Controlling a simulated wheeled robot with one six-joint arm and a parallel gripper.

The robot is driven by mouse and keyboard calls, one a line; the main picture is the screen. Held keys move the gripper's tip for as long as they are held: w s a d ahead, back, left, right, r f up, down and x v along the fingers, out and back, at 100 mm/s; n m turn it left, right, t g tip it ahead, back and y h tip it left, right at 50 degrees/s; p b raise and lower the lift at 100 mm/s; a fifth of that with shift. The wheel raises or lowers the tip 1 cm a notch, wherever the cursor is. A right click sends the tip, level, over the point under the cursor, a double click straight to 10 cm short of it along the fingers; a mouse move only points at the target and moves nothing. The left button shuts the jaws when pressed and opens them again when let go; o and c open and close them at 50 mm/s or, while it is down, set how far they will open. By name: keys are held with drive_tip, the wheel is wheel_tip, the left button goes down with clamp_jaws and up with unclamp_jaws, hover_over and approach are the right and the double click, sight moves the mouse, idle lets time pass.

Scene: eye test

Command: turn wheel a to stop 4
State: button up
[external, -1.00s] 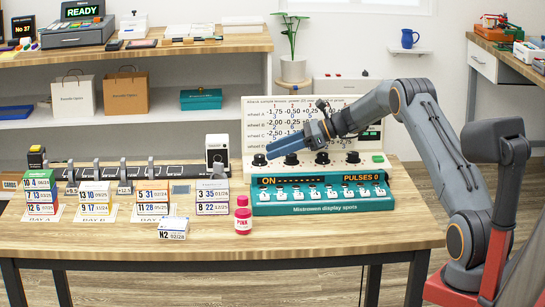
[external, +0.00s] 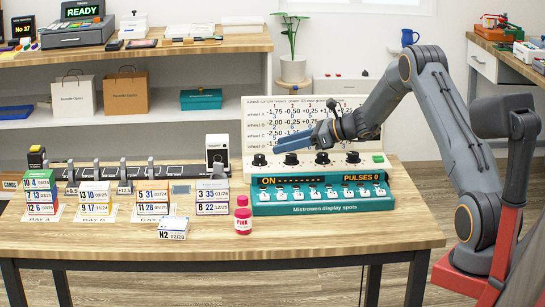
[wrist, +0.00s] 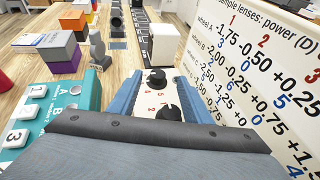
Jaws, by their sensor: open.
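A cream console carries several black knobs in a row along its top. The leftmost knob (external: 259,160) and the one to its right (external: 291,159) are near my gripper (external: 283,145). I cannot read which knob is wheel a. My gripper is open, its blue fingers pointing left above the row and apart from the knobs. In the wrist view, the open fingers (wrist: 157,80) frame a far knob (wrist: 157,76) and a nearer knob (wrist: 169,113), with small red digits beside them. Which stop each knob points to is too small to tell.
A lens power chart (external: 270,112) stands upright right behind the knobs. A teal unit (external: 318,208) with white keys and a lit display reading "ON" and "PULSES 0" sits in front. A pink bottle (external: 243,220) and calendar-like blocks (external: 152,203) stand to the left.

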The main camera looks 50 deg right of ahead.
sight(261, 155)
drive_tip(key=shift+s+a+f+m+h+p, duration=0.2)
drive_tip(key=shift+s+a+m+h+p, duration=0.1)
drive_tip(key=shift+s+m+h+p, duration=0.3)
drive_tip(key=shift+a+f, duration=0.1)
drive_tip(key=shift+f, duration=0.15)
drive_tip(key=x, duration=0.7)
drive_tip(key=shift+w+f, duration=0.1)
drive_tip(key=shift+w, duration=0.2)
drive_tip(key=shift+c, duration=0.3)
drive_tip(key=c, duration=1)
drive_tip(key=shift+w, duration=0.1)
